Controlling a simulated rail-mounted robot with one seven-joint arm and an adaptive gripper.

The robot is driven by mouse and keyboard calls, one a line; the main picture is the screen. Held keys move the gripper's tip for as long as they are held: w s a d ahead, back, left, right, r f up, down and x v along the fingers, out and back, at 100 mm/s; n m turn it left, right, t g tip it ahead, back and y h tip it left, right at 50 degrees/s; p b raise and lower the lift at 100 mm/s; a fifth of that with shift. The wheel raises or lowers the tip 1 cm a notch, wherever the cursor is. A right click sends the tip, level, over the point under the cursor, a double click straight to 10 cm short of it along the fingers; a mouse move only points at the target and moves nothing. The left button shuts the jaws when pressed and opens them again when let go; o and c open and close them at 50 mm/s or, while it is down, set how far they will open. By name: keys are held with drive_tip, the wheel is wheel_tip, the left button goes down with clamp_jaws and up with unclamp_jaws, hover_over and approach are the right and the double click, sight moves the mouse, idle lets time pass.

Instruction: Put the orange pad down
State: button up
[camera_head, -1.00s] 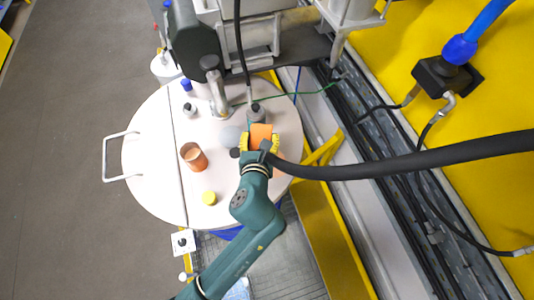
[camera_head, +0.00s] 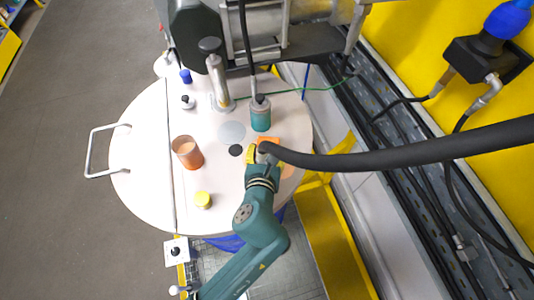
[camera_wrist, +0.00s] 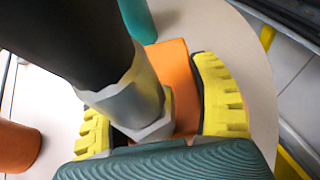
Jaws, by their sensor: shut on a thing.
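The orange pad (camera_head: 269,142) is partly hidden by my gripper and a black hose in the head view. In the wrist view the orange pad (camera_wrist: 172,62) lies between the two yellow fingers. My gripper (camera_wrist: 165,95) is shut on it; in the head view the gripper (camera_head: 263,153) is over the right part of the round white lid (camera_head: 140,175). I cannot tell whether the pad touches the lid. A flat orange patch (camera_head: 288,171) shows just right of the gripper.
A teal cylinder (camera_head: 261,120) stands just behind the pad. A copper-coloured cup (camera_head: 187,153), yellow cylinder (camera_head: 203,200), black disc (camera_head: 235,150) and grey disc (camera_head: 231,132) are to the left. The black hose (camera_head: 400,155) crosses by my gripper. The lid's left part is clear.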

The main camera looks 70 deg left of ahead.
drive_tip(key=shift+f, duration=0.45)
drive_tip(key=shift+f, duration=0.1)
drive_tip(key=o, duration=1.2)
drive_tip(key=shift+f, duration=0.1)
